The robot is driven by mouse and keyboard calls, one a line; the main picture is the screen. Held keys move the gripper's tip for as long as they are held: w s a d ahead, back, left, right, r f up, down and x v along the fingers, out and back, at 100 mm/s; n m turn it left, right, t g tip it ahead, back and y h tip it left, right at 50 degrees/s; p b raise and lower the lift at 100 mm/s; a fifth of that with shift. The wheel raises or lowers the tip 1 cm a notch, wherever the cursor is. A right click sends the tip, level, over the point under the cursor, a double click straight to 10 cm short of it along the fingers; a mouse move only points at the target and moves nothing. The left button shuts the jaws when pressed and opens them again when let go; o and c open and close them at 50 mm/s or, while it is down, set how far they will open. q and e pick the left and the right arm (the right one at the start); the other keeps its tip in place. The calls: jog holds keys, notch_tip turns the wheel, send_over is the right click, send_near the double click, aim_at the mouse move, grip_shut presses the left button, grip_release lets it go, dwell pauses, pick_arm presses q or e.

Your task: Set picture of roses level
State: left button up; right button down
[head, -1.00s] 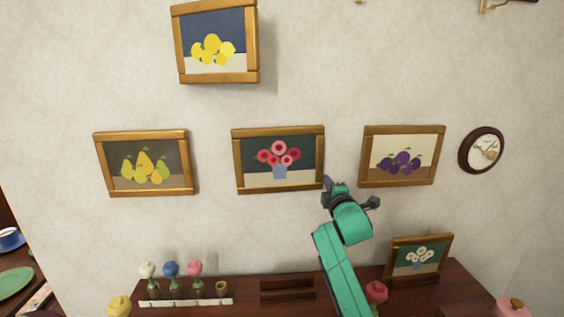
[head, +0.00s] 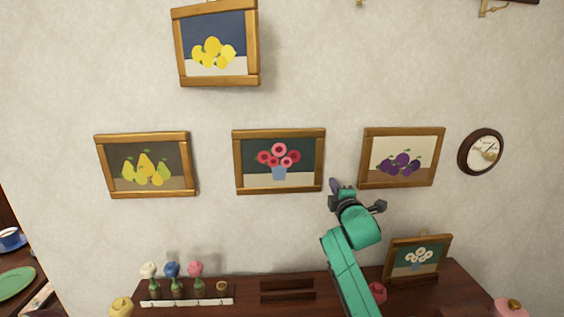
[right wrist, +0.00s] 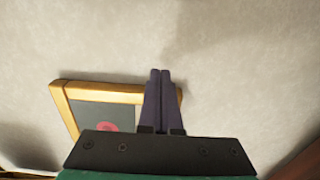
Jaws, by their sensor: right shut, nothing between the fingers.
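The picture of roses (head: 279,161) hangs in the middle of the wall, with pink-red flowers in a blue vase on a dark ground and a gold frame. Its top edge looks nearly level in the head view. My right gripper (head: 334,184) is shut and empty. Its tips are just right of the picture's lower right corner, with a small gap in the head view. In the right wrist view the shut fingers (right wrist: 161,75) overlap one end of a gold frame (right wrist: 66,105) with a red flower in it; contact cannot be told. My left gripper is not in view.
Pictures of pears (head: 147,165), plums (head: 402,158) and lemons (head: 216,45) hang around it. A clock (head: 481,152) hangs at right. Bare wall lies between the pictures.

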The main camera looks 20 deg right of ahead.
jog(key=p+v, duration=0.1)
jog(key=v, duration=0.6)
jog(key=shift+s+p, duration=0.2)
jog(key=shift+p, duration=0.2)
